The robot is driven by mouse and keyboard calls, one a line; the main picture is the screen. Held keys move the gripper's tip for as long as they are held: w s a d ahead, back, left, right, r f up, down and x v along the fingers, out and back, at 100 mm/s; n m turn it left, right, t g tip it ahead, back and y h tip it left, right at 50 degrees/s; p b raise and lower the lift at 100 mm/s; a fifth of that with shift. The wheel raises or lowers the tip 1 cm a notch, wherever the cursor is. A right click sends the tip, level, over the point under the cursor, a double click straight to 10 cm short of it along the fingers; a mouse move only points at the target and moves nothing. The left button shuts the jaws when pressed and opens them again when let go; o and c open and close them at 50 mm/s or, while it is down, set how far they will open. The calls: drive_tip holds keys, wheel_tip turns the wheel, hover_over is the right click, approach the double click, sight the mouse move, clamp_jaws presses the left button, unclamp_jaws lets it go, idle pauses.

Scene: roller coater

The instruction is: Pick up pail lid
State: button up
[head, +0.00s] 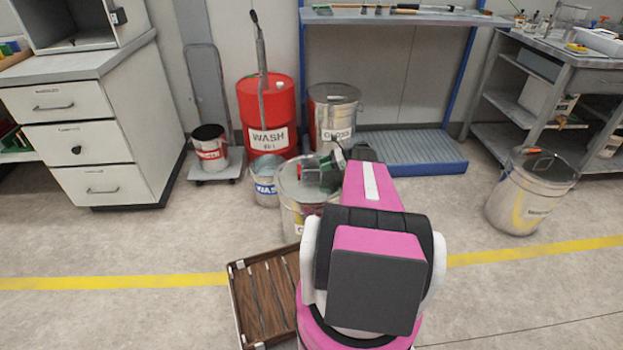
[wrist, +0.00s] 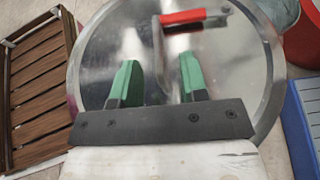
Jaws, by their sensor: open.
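The pail lid (wrist: 240,75) is a round, shiny metal disc with a red-gripped handle (wrist: 190,17), filling much of the wrist view. In the head view the lid (head: 289,177) lies on top of a metal pail (head: 291,217), partly hidden by my arm. My gripper (wrist: 158,78) has two green fingers, spread apart and empty. They are over the lid, with the red handle just beyond their tips in the wrist view. In the head view my gripper (head: 324,172) is above the pail; the exact gap to the lid is unclear.
A slatted wooden crate (head: 237,292) is on the floor at the front. A red drum (head: 268,100), a metal drum (head: 334,112) and a small blue-labelled bucket (head: 265,178) stand close behind the pail. Another pail (head: 520,198) stands right. Floor between is clear.

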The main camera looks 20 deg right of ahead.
sight(315, 168)
drive_tip(key=x, duration=0.4)
drive_tip(key=shift+s+a+f, duration=0.1)
drive_tip(key=shift+a+f, duration=0.25)
clamp_jaws()
drive_tip(key=shift+r, duration=0.2)
